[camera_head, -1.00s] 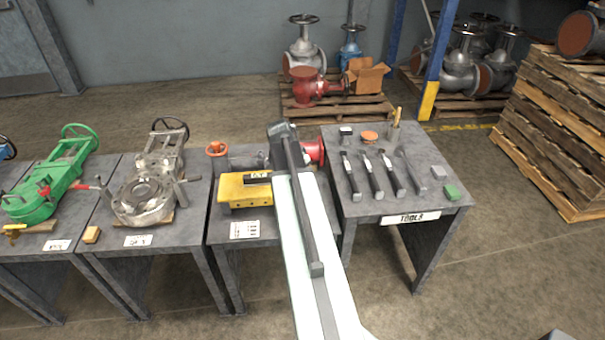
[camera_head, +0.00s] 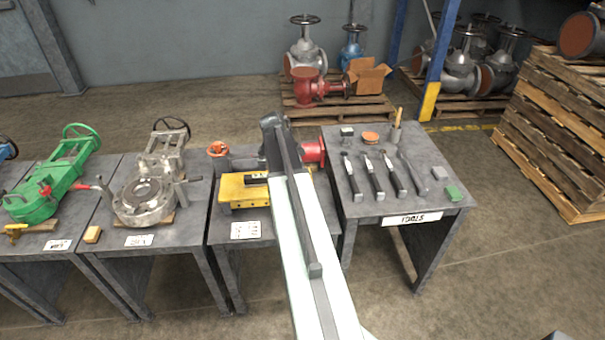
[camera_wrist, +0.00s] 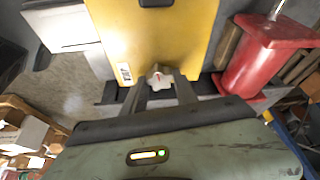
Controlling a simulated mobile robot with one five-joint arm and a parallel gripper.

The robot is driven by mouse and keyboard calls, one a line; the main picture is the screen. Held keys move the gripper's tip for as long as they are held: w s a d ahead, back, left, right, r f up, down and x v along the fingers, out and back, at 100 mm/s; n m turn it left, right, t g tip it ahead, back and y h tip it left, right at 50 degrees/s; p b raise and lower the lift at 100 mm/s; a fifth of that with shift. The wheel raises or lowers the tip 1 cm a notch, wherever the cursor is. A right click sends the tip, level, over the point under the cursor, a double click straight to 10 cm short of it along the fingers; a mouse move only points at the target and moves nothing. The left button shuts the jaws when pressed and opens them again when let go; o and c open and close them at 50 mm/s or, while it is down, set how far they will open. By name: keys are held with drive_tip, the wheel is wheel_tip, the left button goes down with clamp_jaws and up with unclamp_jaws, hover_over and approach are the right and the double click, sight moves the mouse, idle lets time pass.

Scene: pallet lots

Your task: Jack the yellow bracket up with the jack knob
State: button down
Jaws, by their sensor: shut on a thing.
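The yellow bracket (camera_head: 243,190) lies on the third table, left of my arm in the head view. It fills the upper middle of the wrist view (camera_wrist: 150,40). The pale lobed jack knob (camera_wrist: 160,76) shows at the bracket's edge in the wrist view. My gripper (camera_wrist: 160,84) is shut on the knob, one finger on each side of it. In the head view my arm hides the gripper and the knob.
A red flanged part (camera_head: 314,152) stands beside my arm; a red body (camera_wrist: 258,55) is close on the right in the wrist view. The tools table (camera_head: 410,208) stands to the right, with several tools. A green valve (camera_head: 42,196) and a grey valve (camera_head: 145,197) lie on tables to the left.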

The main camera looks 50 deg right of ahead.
drive_tip(key=shift+s, duration=0.1)
drive_tip(key=c, duration=1)
unclamp_jaws()
drive_tip(key=shift+o, duration=0.2)
drive_tip(key=p+v, duration=0.7)
drive_tip(key=shift+a+r, duration=0.15)
drive_tip(key=shift+r, duration=0.15)
drive_tip(key=shift+w, duration=0.25)
